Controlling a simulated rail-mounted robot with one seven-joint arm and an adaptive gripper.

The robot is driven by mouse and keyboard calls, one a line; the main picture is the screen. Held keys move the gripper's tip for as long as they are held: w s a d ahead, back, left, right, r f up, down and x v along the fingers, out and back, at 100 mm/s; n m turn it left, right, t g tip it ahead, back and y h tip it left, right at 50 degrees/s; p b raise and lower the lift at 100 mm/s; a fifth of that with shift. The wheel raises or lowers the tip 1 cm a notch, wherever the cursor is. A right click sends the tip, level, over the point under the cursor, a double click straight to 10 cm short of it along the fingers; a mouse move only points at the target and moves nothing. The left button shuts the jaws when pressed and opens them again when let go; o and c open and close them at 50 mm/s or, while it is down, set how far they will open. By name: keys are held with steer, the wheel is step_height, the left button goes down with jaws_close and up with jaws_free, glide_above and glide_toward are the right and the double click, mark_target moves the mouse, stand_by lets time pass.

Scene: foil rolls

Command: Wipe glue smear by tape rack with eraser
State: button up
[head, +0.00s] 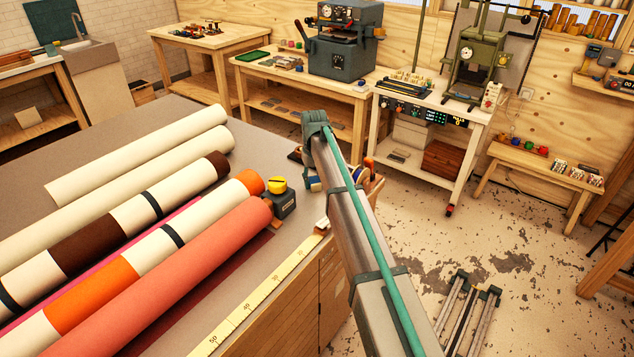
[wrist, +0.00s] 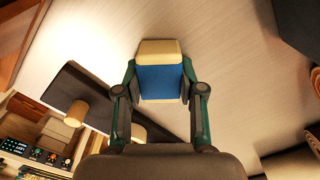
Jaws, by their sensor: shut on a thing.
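A block eraser (wrist: 160,84), cream at its end with a blue sleeve, sits between the two fingers of my gripper (wrist: 160,76) in the wrist view. The fingers press its two sides, and its cream end points away from the palm. Below it is a pale, fine-lined surface; I cannot tell whether the eraser touches it. In the head view my arm covers most of the far table corner, where small blue, cream and orange items show in part. I cannot tell whether they belong to the tape rack. I cannot make out a glue smear in either view.
Several large rolls (head: 150,290) lie across the left of the table. A tape dispenser with a yellow top (head: 280,198) stands by their ends. A yellow ruler strip (head: 262,292) runs along the table edge. A dark slab with a tan cylinder (wrist: 78,113) is left of my gripper.

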steer(key=w+a, duration=0.2)
steer(key=a, duration=0.1)
steer(key=shift+w+a, duration=0.15)
steer(key=shift+w, duration=0.05)
steer(key=r, duration=0.1)
steer(key=r+p, duration=0.1)
steer(key=r, duration=0.1)
steer(key=r+p, duration=0.1)
steer(key=r, duration=0.1)
steer(key=shift+w+a, duration=0.15)
steer(key=shift+a, duration=0.1)
steer(key=shift+r+p, duration=0.95)
steer(key=shift+r, duration=0.7)
